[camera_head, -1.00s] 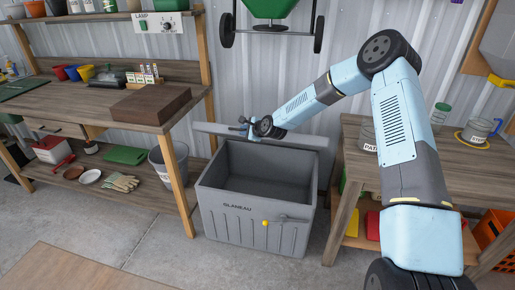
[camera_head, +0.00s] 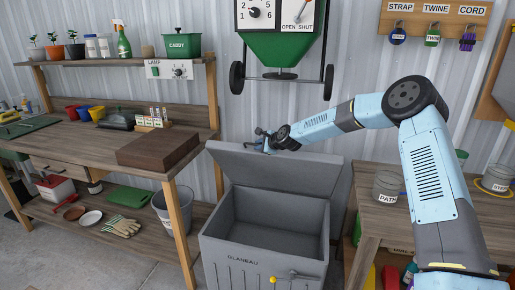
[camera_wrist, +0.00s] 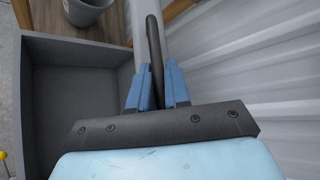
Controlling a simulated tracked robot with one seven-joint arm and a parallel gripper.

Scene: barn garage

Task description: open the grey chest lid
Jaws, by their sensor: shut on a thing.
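The grey chest (camera_head: 262,262) labelled GLANEAU stands on the floor with its top open. Its grey lid (camera_head: 285,172) is raised at the back, with its inner face toward me. My gripper (camera_head: 266,143) is at the lid's top edge. In the wrist view my gripper (camera_wrist: 158,88) has its blue fingers shut on a dark bar, apparently the lid handle (camera_wrist: 154,45). The chest interior (camera_wrist: 80,100) shows at left in that view and looks empty. The head view does not show the grip clearly.
A workbench (camera_head: 85,150) stands at left, with a bucket (camera_head: 170,210) under it near the chest. A lower table (camera_head: 385,220) with jars stands at right. A green spreader (camera_head: 290,48) hangs on the corrugated wall above the lid.

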